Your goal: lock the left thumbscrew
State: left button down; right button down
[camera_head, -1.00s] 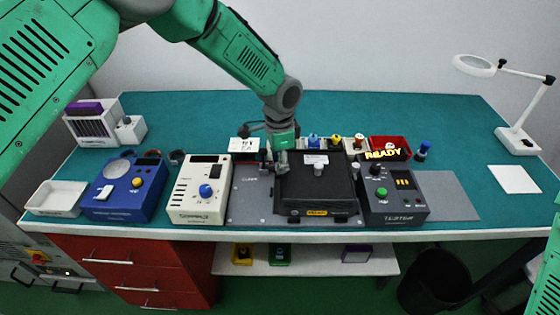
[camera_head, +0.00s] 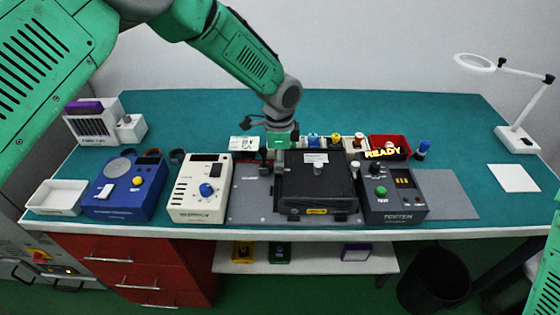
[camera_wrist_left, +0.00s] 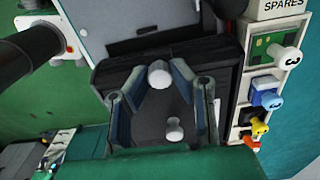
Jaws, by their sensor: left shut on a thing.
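My left gripper (camera_head: 279,165) is over the left edge of the black case (camera_head: 300,195) on the grey plate (camera_head: 250,205). In the left wrist view its fingertips (camera_wrist_left: 158,76) close in on both sides of a pale round knob (camera_wrist_left: 158,74), which I take to be the left thumbscrew. In the head view the gripper hides this knob. A second pale knob (camera_wrist_left: 174,130) shows lower between the fingers, apart from the tips. A grey knob (camera_head: 317,168) stands on top of the case. The knob's locked state cannot be read. My right gripper is not in view.
A cream box (camera_head: 213,170) and a blue box (camera_head: 120,205) stand left of the plate. A dark tester (camera_head: 395,205) stands at right. Small part bins (camera_head: 345,143) and a red bin (camera_head: 402,142) stand behind. Bare teal bench (camera_head: 220,110) lies at the back.

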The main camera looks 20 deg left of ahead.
pick_arm(q)
jog(key=c, duration=1.4)
grip_release()
jog(key=shift+r, duration=0.3)
notch_tip(320, 180, up, 11)
jog(key=shift+w+r, duration=0.1)
jog(key=shift+r, duration=0.05)
